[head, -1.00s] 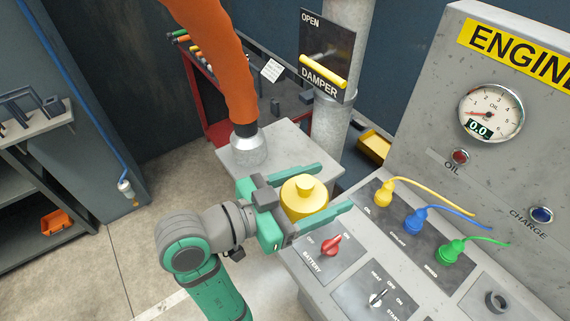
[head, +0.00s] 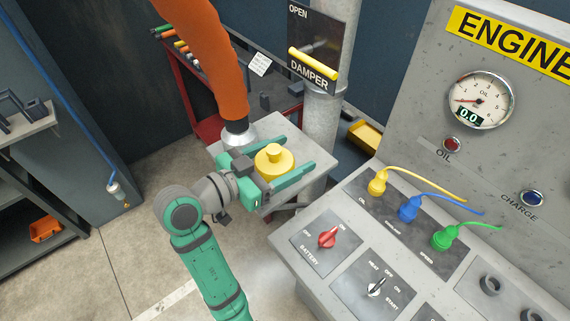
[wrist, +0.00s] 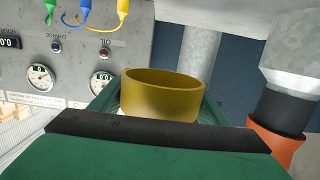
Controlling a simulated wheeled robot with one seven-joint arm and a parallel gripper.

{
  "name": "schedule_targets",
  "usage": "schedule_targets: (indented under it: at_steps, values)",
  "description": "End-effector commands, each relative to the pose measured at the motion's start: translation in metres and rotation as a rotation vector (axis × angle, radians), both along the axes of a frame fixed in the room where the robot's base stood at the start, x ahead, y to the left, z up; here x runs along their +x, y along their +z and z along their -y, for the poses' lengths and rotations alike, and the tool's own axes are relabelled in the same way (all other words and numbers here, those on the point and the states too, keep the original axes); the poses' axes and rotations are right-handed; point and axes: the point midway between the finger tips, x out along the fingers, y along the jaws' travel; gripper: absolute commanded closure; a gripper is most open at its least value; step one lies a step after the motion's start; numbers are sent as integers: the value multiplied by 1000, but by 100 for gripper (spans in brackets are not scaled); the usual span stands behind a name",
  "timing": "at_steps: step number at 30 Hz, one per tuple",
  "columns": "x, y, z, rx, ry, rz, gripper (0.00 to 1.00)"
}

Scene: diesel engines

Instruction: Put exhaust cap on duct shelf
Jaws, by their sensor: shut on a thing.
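The exhaust cap (head: 274,161) is yellow and round with a knob on top. My gripper (head: 287,172) is shut on it, with its green fingers on either side. In the head view the cap appears over the grey duct shelf (head: 305,160), in front of the duct pipe; I cannot tell whether it touches the shelf. In the wrist view the cap (wrist: 162,96) shows as a yellow ring between the fingers, and its lower part is hidden by the gripper body.
The damper lever (head: 313,63) is on the pipe. The engine panel (head: 400,240) with switches and coloured plugs stands to the right. A red cart (head: 190,100) is behind.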

Motion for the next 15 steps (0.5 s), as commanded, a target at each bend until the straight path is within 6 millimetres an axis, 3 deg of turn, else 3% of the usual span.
schedule_targets:
  at_steps: [6, 15]
  values:
    - [29, -36, 0, -3, 4, -4, 54]
    - [46, -57, 0, -2, 7, -2, 54]
